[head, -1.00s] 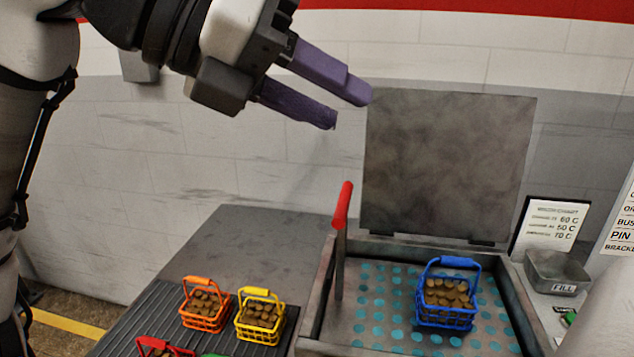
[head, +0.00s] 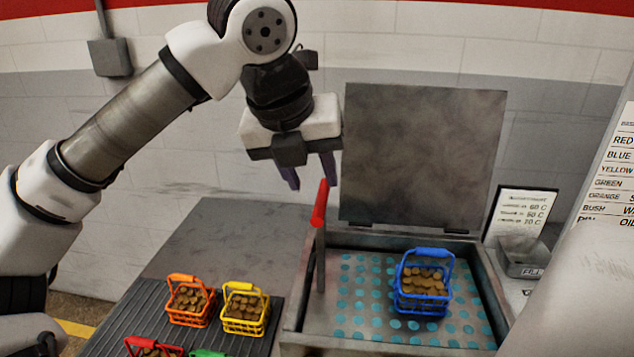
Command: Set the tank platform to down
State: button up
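The tank platform (head: 365,318) is a pale plate with teal dots inside an open metal tank (head: 492,290). Its lid (head: 420,150) stands upright behind. A lever with a red handle (head: 319,203) stands upright at the tank's left side. A blue basket (head: 424,284) of brown round pieces sits on the platform. My gripper (head: 308,182) points down just above and left of the red handle, its two purple fingers apart. The right finger is close to the handle top; I cannot tell whether they touch.
Orange (head: 190,301) and yellow (head: 244,309) baskets stand on the ribbed surface left of the tank, with red (head: 152,347) and green (head: 208,353) ones in front, partly cut off. A sign (head: 520,215) and a "FILL" container (head: 524,257) stand at right.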

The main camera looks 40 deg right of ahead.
aim_at(320, 198)
jog(key=shift+p+x, duration=0.4)
jog(key=shift+x, duration=1.75)
jog(key=shift+c, duration=0.4)
grip_shut()
